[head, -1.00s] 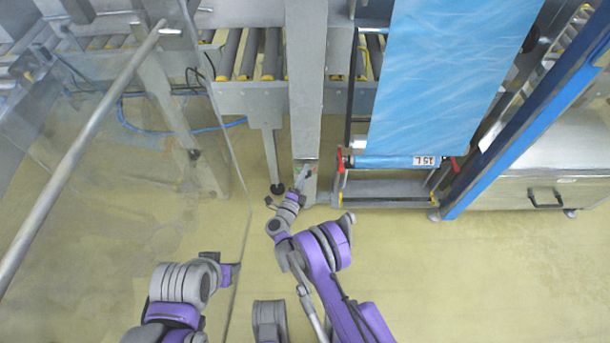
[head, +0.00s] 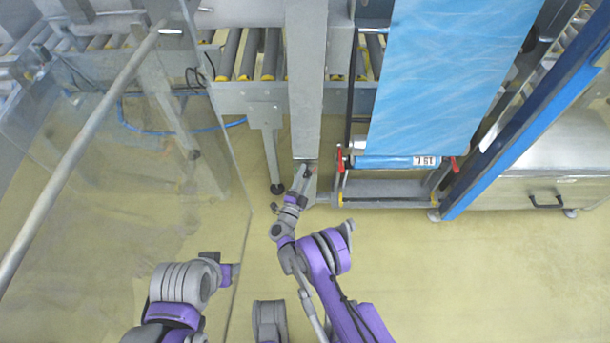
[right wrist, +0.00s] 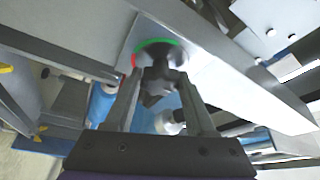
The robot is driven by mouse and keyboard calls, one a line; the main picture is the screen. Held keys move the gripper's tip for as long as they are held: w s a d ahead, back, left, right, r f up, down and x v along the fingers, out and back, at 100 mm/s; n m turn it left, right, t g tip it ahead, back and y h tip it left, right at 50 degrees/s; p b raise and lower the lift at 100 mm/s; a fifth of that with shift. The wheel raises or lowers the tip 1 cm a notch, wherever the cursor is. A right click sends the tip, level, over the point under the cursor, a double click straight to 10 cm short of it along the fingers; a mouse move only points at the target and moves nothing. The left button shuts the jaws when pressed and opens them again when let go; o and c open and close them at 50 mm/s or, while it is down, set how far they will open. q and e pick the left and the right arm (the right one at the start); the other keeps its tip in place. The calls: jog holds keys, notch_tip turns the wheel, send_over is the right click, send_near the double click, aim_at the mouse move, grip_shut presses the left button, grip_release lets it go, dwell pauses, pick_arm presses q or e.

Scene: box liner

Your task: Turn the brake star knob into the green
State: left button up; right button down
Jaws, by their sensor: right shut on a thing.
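The brake star knob (right wrist: 160,78) shows in the right wrist view as a dark, lobed knob in front of a round scale. The scale has a green arc (right wrist: 163,42) along its top and a small red part (right wrist: 133,60) at its left. My right gripper (right wrist: 160,92) has a finger on each side of the knob and is shut on it. In the head view my right gripper (head: 303,175) is at the lower end of the grey post, where the knob is too small to make out. My left arm is at the lower left; its gripper fingers cannot be made out.
The grey post (head: 305,80) stands right in front of my right gripper. A blue film web (head: 440,70) and its roll (head: 390,162) hang to the right. A clear panel with a slanted rail (head: 75,170) is at the left. The floor (head: 480,270) at the lower right is free.

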jog(key=shift+c, duration=1.1)
grip_release()
jog(key=shift+r, duration=0.1)
jog(key=r+p, duration=0.1)
jog(key=r, duration=0.5)
jog(key=r+p, duration=0.1)
jog(key=r, duration=0.2)
jog(key=shift+a+r+p, duration=0.1)
jog(key=shift+a+p, duration=0.15)
jog(key=shift+p, duration=0.1)
jog(key=shift+d+r, duration=0.2)
jog(key=shift+r, duration=0.15)
